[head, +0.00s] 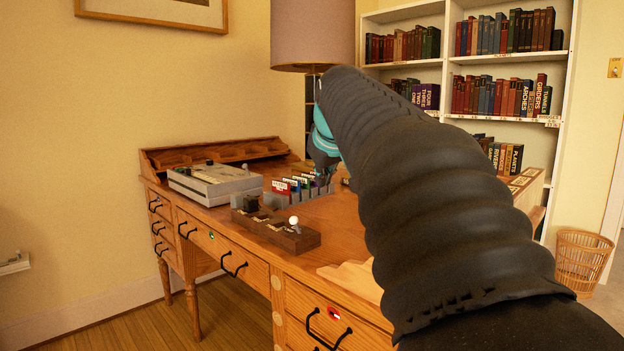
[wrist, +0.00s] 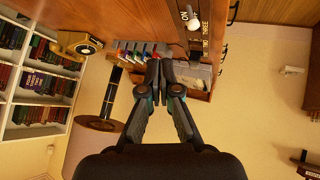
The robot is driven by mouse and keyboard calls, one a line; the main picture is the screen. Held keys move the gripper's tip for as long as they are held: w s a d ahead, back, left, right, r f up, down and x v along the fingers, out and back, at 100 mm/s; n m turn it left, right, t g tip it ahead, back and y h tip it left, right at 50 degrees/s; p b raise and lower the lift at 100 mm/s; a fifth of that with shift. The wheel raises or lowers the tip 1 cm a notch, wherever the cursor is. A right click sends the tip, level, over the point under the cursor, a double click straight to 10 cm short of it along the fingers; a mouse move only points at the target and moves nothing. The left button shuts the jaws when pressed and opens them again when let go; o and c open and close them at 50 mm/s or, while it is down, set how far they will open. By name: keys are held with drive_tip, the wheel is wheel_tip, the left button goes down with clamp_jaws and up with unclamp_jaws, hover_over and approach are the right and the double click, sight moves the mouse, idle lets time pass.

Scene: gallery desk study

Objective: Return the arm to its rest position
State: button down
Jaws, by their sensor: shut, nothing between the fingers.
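My arm, in a black ribbed sleeve, reaches from the lower right over the wooden desk (head: 343,228) in the head view. My gripper shows in the wrist view (wrist: 160,68) with its two dark fingers together and nothing between them. In the head view the gripper is mostly hidden behind the sleeve, near a rack of coloured cards (head: 290,186). In the wrist view the picture is turned, and the same cards (wrist: 140,48) appear just beyond the fingertips. I cannot tell the exact gap between fingertips and cards.
A wooden tray (head: 262,229) with a white-knobbed switch (head: 294,221) lies near the desk's front edge. A grey box (head: 214,183) sits at the left. A lamp (head: 312,35) stands behind. A bookcase (head: 447,75) and wicker basket (head: 581,258) are at the right. Floor left of the desk is clear.

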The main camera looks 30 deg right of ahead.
idle(0.4)
drive_tip(key=s+a+f+m+g+y, duration=0.1)
drive_tip(key=s+a+f, duration=0.1)
drive_tip(key=f, duration=0.5)
drive_tip(key=s+a+f+m+g, duration=0.1)
drive_tip(key=s+a+f+m, duration=0.15)
drive_tip(key=f, duration=0.35)
drive_tip(key=s+a+f+n+y, duration=0.1)
drive_tip(key=s+a+f, duration=0.6)
drive_tip(key=s, duration=0.3)
drive_tip(key=s+a+f+n+g+y, duration=0.1)
drive_tip(key=s+a+f+n, duration=0.1)
drive_tip(key=s+a+f, duration=0.5)
drive_tip(key=shift+s+a+f, duration=0.15)
drive_tip(key=shift+s+f, duration=1.05)
drive_tip(key=shift+s, duration=0.55)
